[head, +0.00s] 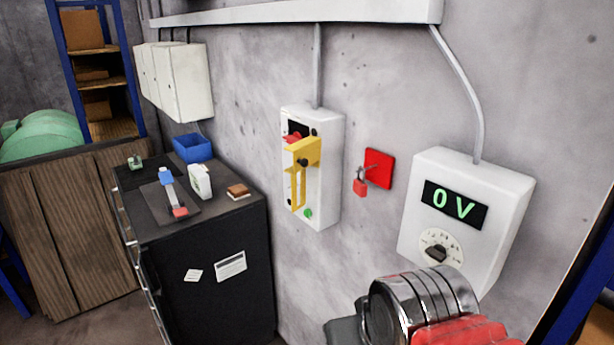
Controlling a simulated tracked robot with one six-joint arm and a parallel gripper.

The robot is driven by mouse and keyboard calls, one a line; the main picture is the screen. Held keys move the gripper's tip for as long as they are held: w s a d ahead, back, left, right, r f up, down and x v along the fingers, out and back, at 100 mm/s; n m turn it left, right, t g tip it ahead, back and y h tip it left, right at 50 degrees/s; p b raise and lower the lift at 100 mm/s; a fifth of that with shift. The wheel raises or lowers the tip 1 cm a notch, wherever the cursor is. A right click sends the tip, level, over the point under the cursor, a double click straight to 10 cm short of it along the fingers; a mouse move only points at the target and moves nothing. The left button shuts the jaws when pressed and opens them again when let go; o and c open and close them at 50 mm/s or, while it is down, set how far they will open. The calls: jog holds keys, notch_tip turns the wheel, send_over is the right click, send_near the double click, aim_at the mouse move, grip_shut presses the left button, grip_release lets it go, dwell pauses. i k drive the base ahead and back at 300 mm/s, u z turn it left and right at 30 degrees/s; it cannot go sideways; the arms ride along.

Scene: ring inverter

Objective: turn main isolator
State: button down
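The likely main isolator is a white wall box (331,160) with a yellow handle (303,155) on its front. A red part (293,138) sits at the handle's upper left, and a green button or lamp (309,213) is near the bottom. The handle looks upright, with its top bent to the right. My arm, chrome and red, enters at the bottom right, apart from the box and below it. A dark grey part (344,332) at its left end may belong to my gripper. No fingertips can be made out.
Right of the isolator are a red plate (379,166) with a red padlock (360,187) and a white meter box (415,232) reading 0 V, with a dial (438,250). A black cabinet (205,285) with small items on top stands at left, near a wooden cabinet (70,230).

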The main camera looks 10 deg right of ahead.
aim_at(290, 139)
jog(key=k, duration=1.35)
jog(key=u, duration=0.1)
jog(key=i, duration=0.6)
jog(key=u, duration=0.75)
jog(key=i, duration=1.15)
jog(key=u, duration=0.45)
